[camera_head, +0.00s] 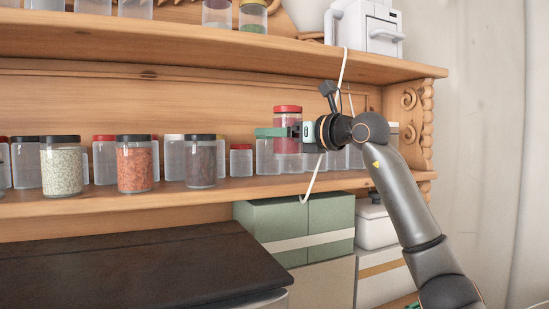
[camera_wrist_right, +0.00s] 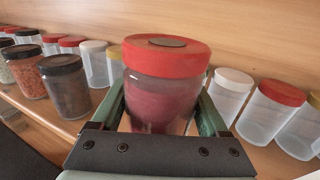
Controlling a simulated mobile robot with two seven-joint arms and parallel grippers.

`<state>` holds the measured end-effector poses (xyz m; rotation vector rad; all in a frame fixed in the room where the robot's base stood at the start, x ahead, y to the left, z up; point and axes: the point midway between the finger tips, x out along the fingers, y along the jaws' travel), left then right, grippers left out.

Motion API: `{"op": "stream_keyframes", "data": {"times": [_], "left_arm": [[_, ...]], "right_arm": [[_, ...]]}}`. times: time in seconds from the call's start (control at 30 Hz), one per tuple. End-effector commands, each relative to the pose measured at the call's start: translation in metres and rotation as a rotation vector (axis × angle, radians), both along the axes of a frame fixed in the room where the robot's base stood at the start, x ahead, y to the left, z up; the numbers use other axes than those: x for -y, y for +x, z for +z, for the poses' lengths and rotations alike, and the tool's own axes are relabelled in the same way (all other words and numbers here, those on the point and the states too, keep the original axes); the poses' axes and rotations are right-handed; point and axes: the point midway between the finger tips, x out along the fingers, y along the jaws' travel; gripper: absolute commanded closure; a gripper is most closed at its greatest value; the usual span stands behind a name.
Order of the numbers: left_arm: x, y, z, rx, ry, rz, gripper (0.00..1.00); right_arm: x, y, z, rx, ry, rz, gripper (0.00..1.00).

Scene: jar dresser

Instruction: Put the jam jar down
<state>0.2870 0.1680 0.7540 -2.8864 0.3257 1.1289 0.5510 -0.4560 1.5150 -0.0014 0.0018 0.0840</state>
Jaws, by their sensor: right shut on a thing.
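The jam jar (camera_head: 287,134) has a red lid and dark red contents. It is at the middle shelf of the dresser, among other jars, slightly higher than them in the head view. My right gripper (camera_head: 283,131) is shut on it, with green fingers on both sides. In the right wrist view the jam jar (camera_wrist_right: 163,95) stands upright between the fingers of my right gripper (camera_wrist_right: 165,118). Its base is hidden behind the gripper's dark body, so I cannot tell whether it touches the shelf. My left gripper is not in view.
The middle shelf (camera_head: 110,203) holds several jars, including a black-lidded jar of orange contents (camera_head: 134,164) and a dark-filled jar (camera_head: 201,161). In the right wrist view, a white-lidded jar (camera_wrist_right: 229,95) and a red-lidded jar (camera_wrist_right: 269,112) stand close on the right. Green boxes (camera_head: 295,228) sit below.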

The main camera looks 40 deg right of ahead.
Motion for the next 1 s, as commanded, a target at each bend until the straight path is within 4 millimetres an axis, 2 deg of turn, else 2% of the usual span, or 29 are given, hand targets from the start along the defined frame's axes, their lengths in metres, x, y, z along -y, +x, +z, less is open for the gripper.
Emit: {"op": "stream_keyframes", "data": {"times": [0.3,0.5,0.97,1.0], "left_arm": [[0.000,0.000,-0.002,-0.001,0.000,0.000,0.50],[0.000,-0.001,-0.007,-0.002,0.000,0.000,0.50],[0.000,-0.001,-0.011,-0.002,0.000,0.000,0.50],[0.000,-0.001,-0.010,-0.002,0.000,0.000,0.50]], "right_arm": [[0.010,0.019,-0.026,0.002,0.002,0.000,1.00],[0.010,0.017,-0.051,0.003,-0.001,-0.001,1.00],[0.009,0.017,-0.057,0.006,0.002,0.000,1.00],[0.009,0.018,-0.057,0.001,0.001,0.000,0.18]]}}
